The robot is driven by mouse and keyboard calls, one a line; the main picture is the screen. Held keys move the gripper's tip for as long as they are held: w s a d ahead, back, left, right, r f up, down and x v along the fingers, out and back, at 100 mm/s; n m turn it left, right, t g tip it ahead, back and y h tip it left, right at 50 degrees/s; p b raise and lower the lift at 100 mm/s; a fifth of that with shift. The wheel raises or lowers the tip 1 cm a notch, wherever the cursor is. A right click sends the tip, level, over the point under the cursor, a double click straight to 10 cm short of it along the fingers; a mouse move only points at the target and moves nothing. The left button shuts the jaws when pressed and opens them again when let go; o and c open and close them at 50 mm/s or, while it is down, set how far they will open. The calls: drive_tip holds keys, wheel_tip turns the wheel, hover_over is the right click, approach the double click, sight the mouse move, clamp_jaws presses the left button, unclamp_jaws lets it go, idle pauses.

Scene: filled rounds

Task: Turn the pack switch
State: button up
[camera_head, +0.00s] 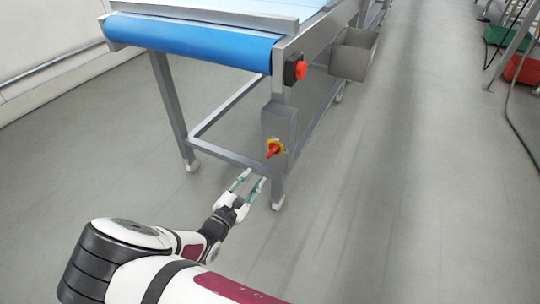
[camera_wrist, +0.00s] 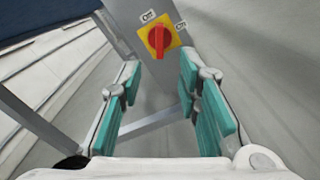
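The pack switch (camera_head: 273,149) is a red rotary handle on a yellow plate, set on a grey box on the conveyor's near leg. In the wrist view the switch (camera_wrist: 159,38) shows close up, with its red handle standing about upright and small labels above it and at its right. My gripper (camera_head: 254,178) is open and empty, a little below and left of the switch in the head view. In the wrist view its two teal-padded fingers (camera_wrist: 157,80) are spread, with the switch beyond their tips, apart from them.
The blue conveyor belt (camera_head: 190,40) on a metal frame stands above and behind the switch. A red button (camera_head: 300,69) on a black box sits higher on the frame. A grey bin (camera_head: 353,54) hangs at the frame's right side.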

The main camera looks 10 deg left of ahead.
sight(271, 154)
drive_tip(key=b+x, duration=0.3)
drive_tip(key=x, duration=0.9)
drive_tip(key=shift+w+d, duration=0.1)
drive_tip(key=shift+w, duration=0.2)
clamp_jaws()
